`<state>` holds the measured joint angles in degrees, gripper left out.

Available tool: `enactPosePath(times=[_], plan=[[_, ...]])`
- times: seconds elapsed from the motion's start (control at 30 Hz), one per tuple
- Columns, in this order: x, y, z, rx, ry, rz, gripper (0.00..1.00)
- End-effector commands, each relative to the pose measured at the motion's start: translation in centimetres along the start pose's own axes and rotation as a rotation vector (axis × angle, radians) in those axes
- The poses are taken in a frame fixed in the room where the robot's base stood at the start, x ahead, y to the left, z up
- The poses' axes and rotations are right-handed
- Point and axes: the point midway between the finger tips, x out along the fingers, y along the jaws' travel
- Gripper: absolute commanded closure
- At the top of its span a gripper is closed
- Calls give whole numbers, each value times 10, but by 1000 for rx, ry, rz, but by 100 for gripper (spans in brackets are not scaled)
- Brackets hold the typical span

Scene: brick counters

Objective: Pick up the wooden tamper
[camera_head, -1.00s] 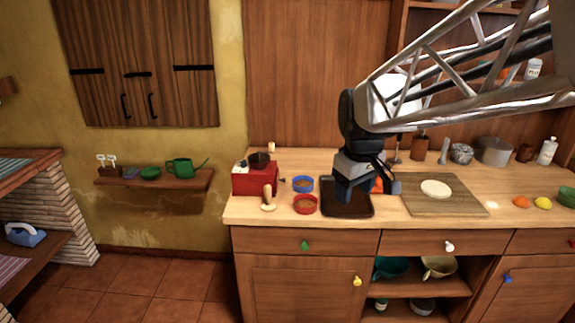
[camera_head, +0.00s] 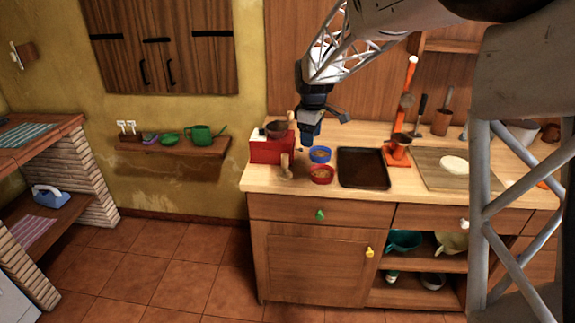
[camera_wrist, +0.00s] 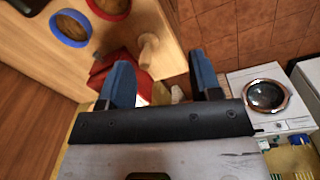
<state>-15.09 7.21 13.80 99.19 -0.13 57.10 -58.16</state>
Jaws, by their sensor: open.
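The wooden tamper (camera_head: 286,167) stands on the counter (camera_head: 262,181) near its left front edge, in front of the red machine (camera_head: 265,152) and left of the red bowl (camera_head: 321,174). In the wrist view the tamper (camera_wrist: 148,48) shows beyond the fingertips, nearer the left finger, with its pale handle clear. My gripper (camera_head: 325,124) is open and empty, above the counter near the blue bowl (camera_head: 320,154). It is apart from the tamper. Both blue fingers of my gripper (camera_wrist: 160,60) show spread in the wrist view.
A black tray (camera_head: 363,168), an orange stand (camera_head: 397,152) and a cutting board (camera_head: 425,165) with pale dough (camera_head: 453,164) lie to the right. The counter's left end drops to the tiled floor (camera_head: 180,255).

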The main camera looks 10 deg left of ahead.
Motion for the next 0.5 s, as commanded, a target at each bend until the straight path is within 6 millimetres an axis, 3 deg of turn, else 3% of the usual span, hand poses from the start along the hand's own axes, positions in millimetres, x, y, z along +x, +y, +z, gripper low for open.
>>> enactPosePath(times=[0.3,0.5], plan=[[53,39,-69,-208,-12,-29,42],[76,52,-98,-297,-16,-41,42]])
